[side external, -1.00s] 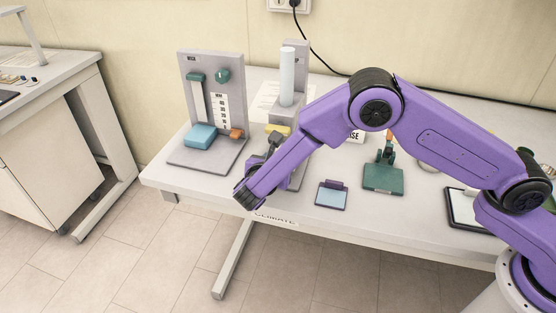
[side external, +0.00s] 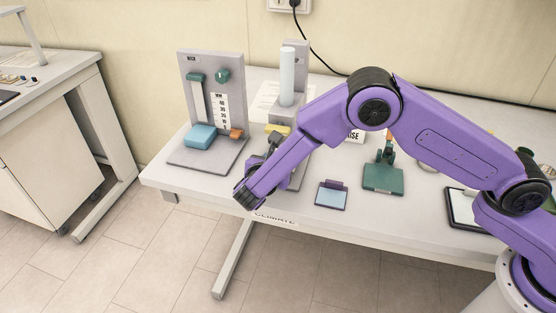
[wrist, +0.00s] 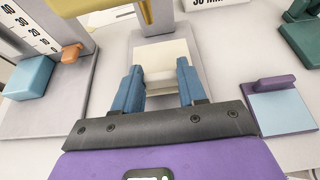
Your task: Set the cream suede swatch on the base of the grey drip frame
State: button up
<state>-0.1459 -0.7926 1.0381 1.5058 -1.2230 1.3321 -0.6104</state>
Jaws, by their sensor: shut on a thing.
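The cream suede swatch (wrist: 160,62) lies between the blue fingers of my gripper (wrist: 159,88) in the wrist view, and the gripper is shut on it. The swatch is over the base of the grey drip frame (wrist: 184,98); I cannot tell whether it touches the base. In the side view the drip frame (side external: 297,60) stands at the back, with a pale upright cylinder (side external: 287,78) and a yellow part (side external: 278,129) below it. My gripper (side external: 275,143) is low at its front there. The swatch and most of the base are hidden behind my arm in that view.
A grey gauge stand (side external: 242,85) with a blue block (side external: 200,136) is to the left. A small purple-edged pad (side external: 331,196) and a green stand (side external: 383,179) are to the right. The table's front edge (side external: 215,205) is close below.

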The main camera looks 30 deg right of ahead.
jog(key=shift+f, duration=1)
jog(key=o, duration=1.1)
jog(key=v, duration=1.7)
jog(key=shift+s, duration=0.2)
jog(key=shift+a+r, duration=0.1)
jog(key=shift+a, duration=0.05)
jog(key=s+d+r+m+g+y, duration=0.1)
jog(key=d+r+m+g, duration=0.1)
jog(key=d, duration=0.3)
jog(key=s+d+r+m+g+y, duration=0.1)
jog(key=s+d+r+m+g, duration=0.1)
jog(key=d, duration=0.2)
jog(key=s+d+r+m+g+y, duration=0.2)
jog(key=s+d+m+g+y, duration=0.3)
jog(key=s+d, duration=1.6)
jog(key=m+y, duration=0.3)
jog(key=m, duration=0.2)
jog(key=shift+d, duration=0.2)
